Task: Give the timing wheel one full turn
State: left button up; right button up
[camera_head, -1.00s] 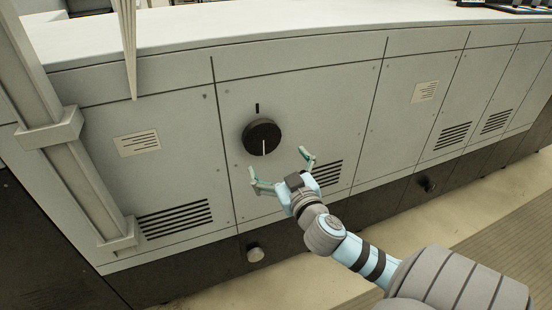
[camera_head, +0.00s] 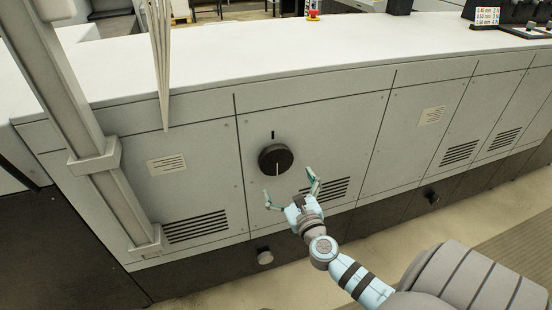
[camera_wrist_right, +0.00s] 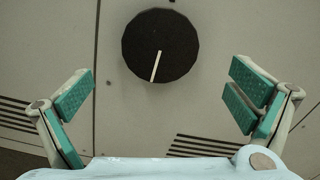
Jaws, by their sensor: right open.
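The timing wheel (camera_head: 276,158) is a round black knob on the grey machine panel in the head view. A white line on its face points down, and a short black mark (camera_head: 273,134) sits on the panel above it. In the right wrist view the wheel (camera_wrist_right: 160,45) is ahead, with its white line pointing down and slightly left. My right gripper (camera_head: 291,187) is open and empty, just below and right of the wheel, apart from it. In the wrist view its green finger pads (camera_wrist_right: 160,97) stand wide on either side, below the wheel. My left gripper is not in view.
Vent slots (camera_head: 326,189) lie right of the wheel and more vents (camera_head: 195,228) lie lower left. A grey post (camera_head: 92,140) stands in front of the machine at left. The panel around the wheel is clear.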

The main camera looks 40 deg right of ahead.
aim_at(277, 163)
jog(key=b+x, duration=0.1)
jog(key=x, duration=0.9)
jog(key=shift+d+f+b, duration=0.1)
jog(key=shift+b, duration=0.2)
jog(key=shift+w+d, duration=0.15)
jog(key=shift+w, duration=0.25)
jog(key=c, duration=0.8)
jog(key=shift+d, duration=0.15)
jog(key=shift+c, duration=0.8)
jog(key=shift+m, duration=0.3)
